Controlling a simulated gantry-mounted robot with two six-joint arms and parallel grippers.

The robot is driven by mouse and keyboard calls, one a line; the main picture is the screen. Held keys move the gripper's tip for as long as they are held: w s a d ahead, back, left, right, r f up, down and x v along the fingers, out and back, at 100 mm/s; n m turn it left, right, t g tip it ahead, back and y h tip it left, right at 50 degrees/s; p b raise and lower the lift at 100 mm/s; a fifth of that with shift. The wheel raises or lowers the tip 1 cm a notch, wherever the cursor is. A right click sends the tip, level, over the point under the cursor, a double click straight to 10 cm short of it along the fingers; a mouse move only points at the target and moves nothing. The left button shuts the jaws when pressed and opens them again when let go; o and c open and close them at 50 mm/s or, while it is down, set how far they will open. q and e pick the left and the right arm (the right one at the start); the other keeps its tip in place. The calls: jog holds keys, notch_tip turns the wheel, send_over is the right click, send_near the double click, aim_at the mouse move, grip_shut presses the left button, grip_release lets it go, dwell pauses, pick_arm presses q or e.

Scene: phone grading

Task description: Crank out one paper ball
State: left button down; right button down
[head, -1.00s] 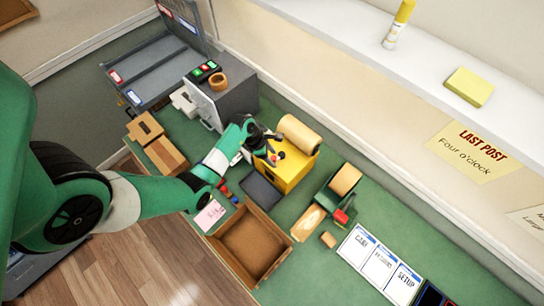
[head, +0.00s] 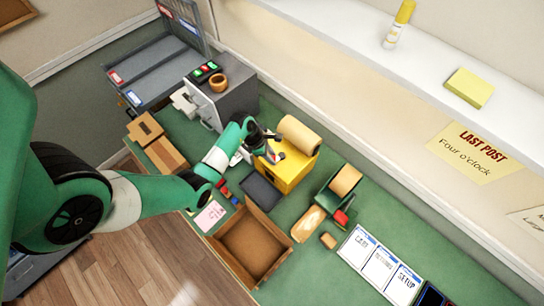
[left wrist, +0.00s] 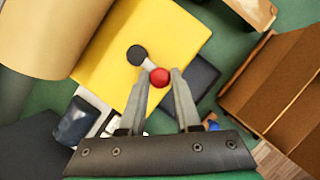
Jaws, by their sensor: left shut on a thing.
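The yellow machine (head: 296,175) stands on the green bench with a tan paper roll (head: 300,134) at its back. In the left wrist view its yellow face (left wrist: 180,35) carries a crank with a black hub (left wrist: 136,54), a short pale arm and a red knob (left wrist: 160,77). My left gripper (left wrist: 161,73) is shut on the red knob, one fingertip on each side. In the head view my left gripper (head: 274,148) is over the machine's top and hides most of the crank. A dark tray (head: 261,190) lies in front of the machine. I see no paper ball. My right gripper is not in view.
An open brown box (head: 284,257) stands at the bench's front edge. A green device with a tan roll (head: 345,181) is to the right. A grey cabinet with an open drawer (head: 200,101) is to the left. Printed cards (head: 380,268) lie further right.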

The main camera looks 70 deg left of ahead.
pick_arm(q)
jog(key=m, duration=0.1)
jog(key=a+m+h, duration=0.1)
jog(key=shift+s+a+m+g+b, duration=0.1)
jog(key=shift+a+m+g+b, duration=0.05)
jog(key=shift+m+g+b, duration=0.2)
jog(key=m+b, duration=0.1)
jog(key=a+m, duration=0.1)
jog(key=m+h+b, duration=0.1)
jog(key=shift+a+f+m+g+b, duration=0.2)
jog(key=shift+a+m+g+b, duration=0.1)
jog(key=shift+m+g, duration=0.05)
jog(key=a+m+g+b, duration=0.1)
jog(key=m+b, duration=0.1)
jog(key=b, duration=0.1)
jog(key=w+a+m+g+b, duration=0.1)
jog(key=m+b, duration=0.2)
jog(key=b, duration=0.1)
jog(key=w+m+b, duration=0.1)
jog(key=m+b, duration=0.1)
jog(key=b, duration=0.2)
jog(key=shift+a+m+g+h, duration=0.3)
jog(key=shift+a+g+h, duration=0.1)
jog(key=shift+a+r+m+b, duration=0.1)
jog(key=shift+m+b, duration=0.3)
jog(key=shift+b, duration=0.2)
jog(key=c, duration=0.6)
grip_release()
jog(key=shift+r, duration=0.2)
